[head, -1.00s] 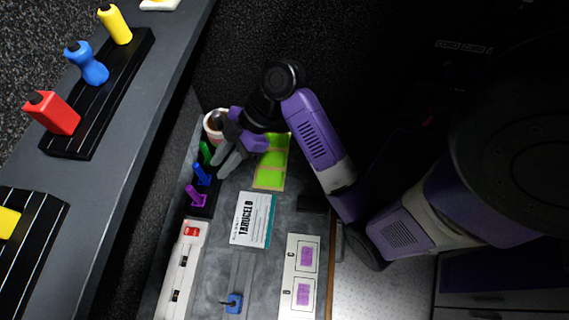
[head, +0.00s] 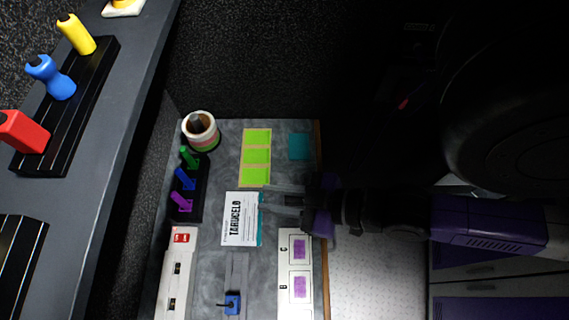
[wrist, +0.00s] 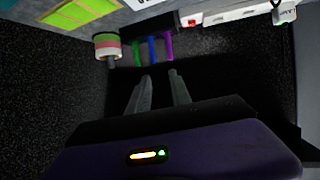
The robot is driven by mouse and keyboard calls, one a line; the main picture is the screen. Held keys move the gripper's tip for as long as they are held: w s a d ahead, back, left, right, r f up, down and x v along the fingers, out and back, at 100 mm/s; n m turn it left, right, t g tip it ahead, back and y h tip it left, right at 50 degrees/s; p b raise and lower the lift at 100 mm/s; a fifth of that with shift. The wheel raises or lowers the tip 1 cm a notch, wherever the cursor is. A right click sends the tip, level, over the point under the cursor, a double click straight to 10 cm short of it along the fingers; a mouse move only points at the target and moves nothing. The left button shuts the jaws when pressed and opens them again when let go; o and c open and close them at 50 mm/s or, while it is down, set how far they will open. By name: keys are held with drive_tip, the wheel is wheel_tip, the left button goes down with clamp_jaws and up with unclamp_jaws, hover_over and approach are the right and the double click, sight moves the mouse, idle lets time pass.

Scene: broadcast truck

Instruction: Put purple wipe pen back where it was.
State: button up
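The purple wipe pen (head: 181,202) sits in the near end of a small black holder (head: 203,187), beside a blue pen (head: 185,179) and a green pen (head: 189,157). In the wrist view the purple pen (wrist: 169,46) stands at the right of the three, beyond my fingertips. My gripper (head: 268,200) is to the right of the holder, over the right side of the desk by the white card. Its two fingers are apart with nothing between them, which also shows in the wrist view (wrist: 162,80). No gripper part touches the pen.
A striped cup (head: 201,132) stands behind the holder. The white lettered card (head: 239,219), green notes (head: 257,155), a white switch box (head: 177,270) and a blue joystick (head: 232,303) are on the desk.

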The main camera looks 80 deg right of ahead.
wheel_tip(320, 180, up, 5)
drive_tip(key=s+a+t, duration=0.1)
drive_tip(key=s+a, duration=0.1)
drive_tip(key=shift+s+r+t+y, duration=0.2)
drive_tip(key=shift+s+t+y, duration=0.1)
drive_tip(key=shift+y, duration=0.1)
drive_tip(key=shift+f+b, duration=0.9)
